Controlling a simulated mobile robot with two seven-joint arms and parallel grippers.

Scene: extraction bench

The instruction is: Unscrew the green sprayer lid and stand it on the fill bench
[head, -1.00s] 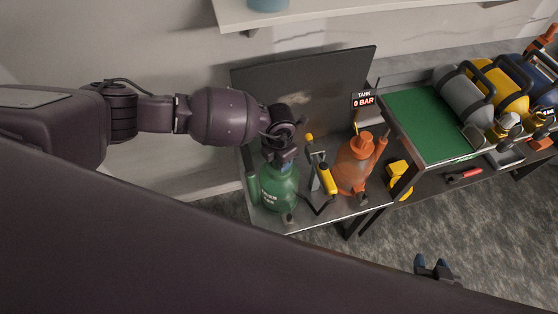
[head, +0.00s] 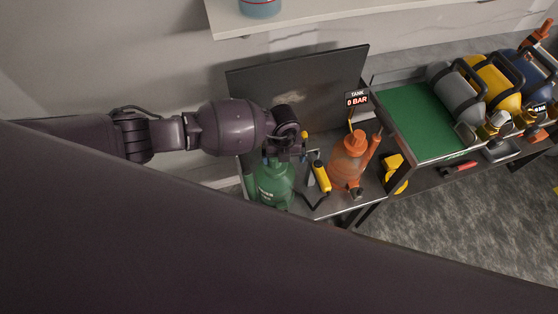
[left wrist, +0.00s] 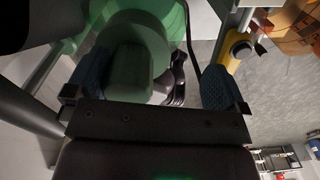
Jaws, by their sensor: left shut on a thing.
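The green sprayer (head: 273,186) stands at the left of the low fill bench (head: 316,208). My left gripper (head: 285,157) is directly over its top, pointing down, with its blue fingers on either side. The round lid and the paler green tank show behind the grip. Whether the lid is still seated in its thread cannot be told. My right gripper is not in view.
An orange sprayer (head: 347,165) and a yellow-handled pump (head: 321,176) stand close to the right of the green one. A dark panel (head: 300,95) rises behind. A green mat (head: 425,122) and several cylinders lie farther right. A shelf (head: 350,20) hangs above.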

